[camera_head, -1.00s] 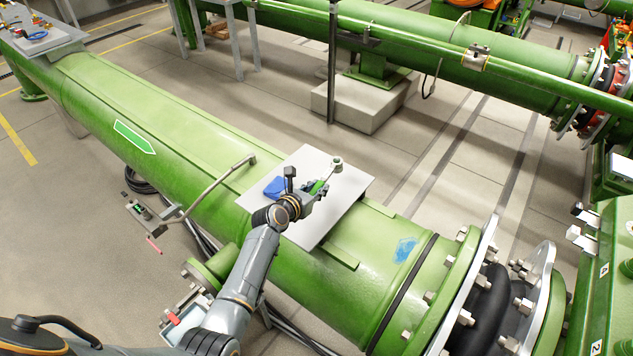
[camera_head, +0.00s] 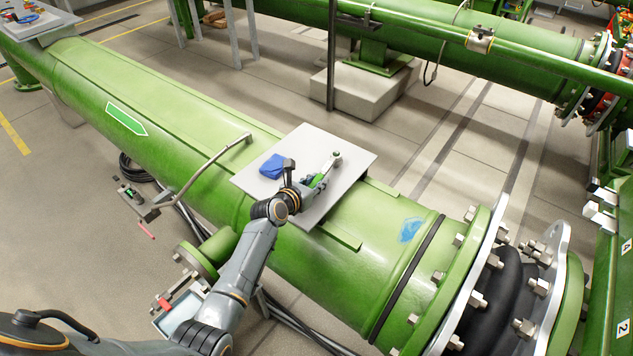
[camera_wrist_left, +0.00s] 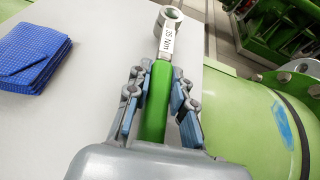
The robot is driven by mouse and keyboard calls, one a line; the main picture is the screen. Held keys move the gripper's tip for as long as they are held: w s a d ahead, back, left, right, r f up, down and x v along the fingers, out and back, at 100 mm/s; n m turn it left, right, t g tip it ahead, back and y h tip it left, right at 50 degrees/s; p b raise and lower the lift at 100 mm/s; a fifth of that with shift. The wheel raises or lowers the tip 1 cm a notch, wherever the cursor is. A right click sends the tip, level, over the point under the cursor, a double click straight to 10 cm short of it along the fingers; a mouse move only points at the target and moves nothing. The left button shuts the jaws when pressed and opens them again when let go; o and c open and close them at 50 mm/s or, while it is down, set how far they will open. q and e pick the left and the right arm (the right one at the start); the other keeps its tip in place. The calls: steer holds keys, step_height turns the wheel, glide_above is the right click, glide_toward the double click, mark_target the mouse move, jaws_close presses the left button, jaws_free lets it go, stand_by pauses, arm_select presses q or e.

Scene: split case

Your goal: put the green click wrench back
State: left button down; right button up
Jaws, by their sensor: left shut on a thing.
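The green click wrench (camera_head: 319,180) has a green handle, a silver ring head and a white label reading 35 Nm in the left wrist view (camera_wrist_left: 154,110). My left gripper (camera_head: 311,184) is shut on its handle, the fingers on either side of it (camera_wrist_left: 160,88). The ring head points away from the gripper. The wrench is over the grey plate (camera_head: 345,185) on the big green pipe, low and close to its surface. I cannot tell whether it touches. My right gripper is not in view.
A folded blue cloth (camera_head: 272,166) lies on the plate, left of the wrench. A bent metal lever (camera_head: 208,185) rises beside the pipe. Another plate with small items (camera_head: 35,24) is at the far left. The plate's right part is bare.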

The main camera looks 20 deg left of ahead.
arm_select(q)
steer(key=shift+f+b, duration=0.45)
steer(key=shift+f, duration=0.05)
stand_by(0.4)
steer(key=c, duration=1.1)
jaws_free()
steer(key=o, duration=0.5)
steer(key=shift+s, duration=0.1)
steer(key=shift+p+v, duration=0.45)
steer(key=shift+v, duration=2.5)
